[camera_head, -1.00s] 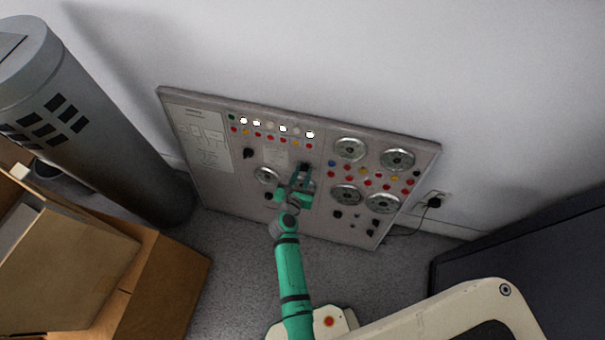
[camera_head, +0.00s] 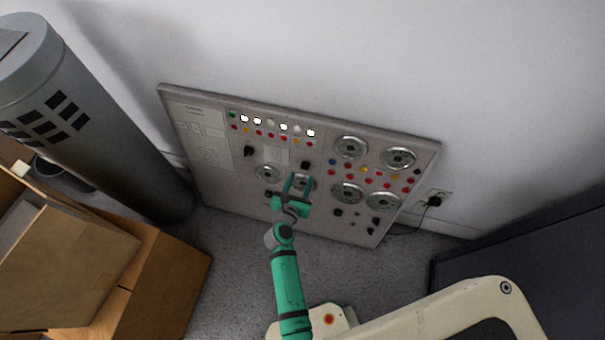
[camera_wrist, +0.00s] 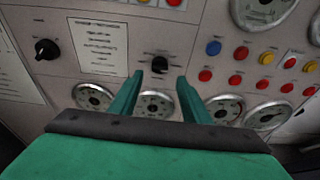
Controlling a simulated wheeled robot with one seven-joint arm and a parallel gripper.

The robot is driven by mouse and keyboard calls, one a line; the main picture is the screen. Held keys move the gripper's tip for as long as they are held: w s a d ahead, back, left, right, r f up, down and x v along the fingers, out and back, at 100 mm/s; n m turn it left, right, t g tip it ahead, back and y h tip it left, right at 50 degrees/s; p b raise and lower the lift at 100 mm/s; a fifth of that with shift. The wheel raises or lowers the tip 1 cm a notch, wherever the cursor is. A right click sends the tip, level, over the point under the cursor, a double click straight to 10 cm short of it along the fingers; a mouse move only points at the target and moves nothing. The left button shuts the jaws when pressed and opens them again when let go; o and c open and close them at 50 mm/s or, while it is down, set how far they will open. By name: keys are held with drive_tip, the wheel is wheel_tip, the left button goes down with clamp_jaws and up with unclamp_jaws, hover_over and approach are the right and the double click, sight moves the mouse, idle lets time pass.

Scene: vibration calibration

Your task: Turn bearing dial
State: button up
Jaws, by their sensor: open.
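A grey control panel (camera_head: 215,187) leans against the wall, with several round gauges and black rotary knobs. I cannot read which one is labelled the bearing dial. One black knob (camera_head: 305,165) sits near the panel's middle. In the wrist view this knob (camera_wrist: 159,63) lies just beyond and between my fingertips. My green gripper (camera_head: 297,181) is open and empty in front of the panel, and its two fingers also show in the wrist view (camera_wrist: 160,78). A gauge (camera_wrist: 155,103) shows between the fingers. Another black knob (camera_wrist: 46,49) is at the left.
Coloured buttons (camera_head: 368,172) and several large gauges (camera_head: 397,158) fill the panel's right side. A grey cylinder (camera_head: 95,120) and cardboard boxes (camera_head: 155,285) stand at the left. A dark cabinet (camera_head: 530,270) is at the right. A plug (camera_head: 434,201) is in the wall.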

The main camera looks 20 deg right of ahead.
drive_tip(key=v, duration=0.6)
idle(0.5)
drive_tip(key=s+a+r+m+t+y, duration=0.2)
drive_tip(key=s+a+r+m, duration=0.3)
drive_tip(key=s+r+m, duration=0.6)
drive_tip(key=s+a+r+m+t+y, duration=0.2)
drive_tip(key=s+a+r+m+y, duration=0.3)
drive_tip(key=s+r+m, duration=0.6)
drive_tip(key=s+a+m, duration=0.1)
drive_tip(key=s+m, duration=0.4)
drive_tip(key=m, duration=0.2)
drive_tip(key=shift+a+r, duration=0.2)
drive_tip(key=shift+r, duration=0.1)
idle(0.5)
